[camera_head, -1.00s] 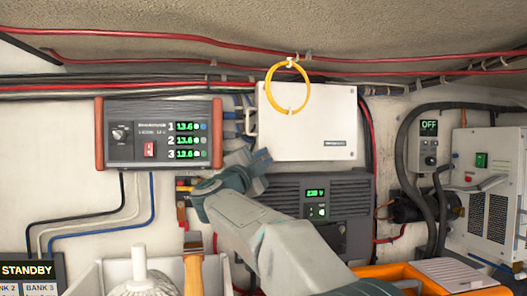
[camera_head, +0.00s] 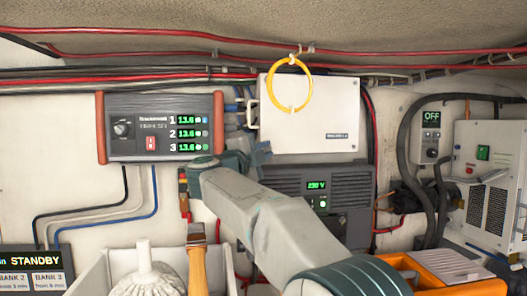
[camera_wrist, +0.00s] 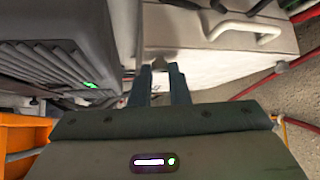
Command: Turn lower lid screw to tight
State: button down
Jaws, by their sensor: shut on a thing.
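The white box with its lid (camera_head: 310,125) is on the wall, with a handle at its left side. In the wrist view the box (camera_wrist: 195,58) fills the upper middle, with its handle (camera_wrist: 245,31) at the top. My gripper (camera_wrist: 159,72) is shut on a small grey screw head (camera_wrist: 158,63) at the box's edge, beside the dark ribbed unit. In the head view my gripper (camera_head: 262,150) is by the box's lower left corner, and my arm hides most of it. The screw's marking and its turn angle cannot be made out.
The dark ribbed unit (camera_head: 345,190) with a green display is just below the box. A yellow cable loop (camera_head: 289,62) hangs over the box's top. A display panel (camera_head: 160,127) is to the left. A white bin (camera_head: 90,275) and an orange crate (camera_head: 430,275) stand low in front.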

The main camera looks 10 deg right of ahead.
jog(key=c, duration=1.4)
grip_release()
jog(key=shift+o, duration=0.2)
jog(key=shift+a, duration=0.1)
jog(key=b+v, duration=0.4)
jog(key=v, duration=1)
jog(key=shift+w, duration=0.1)
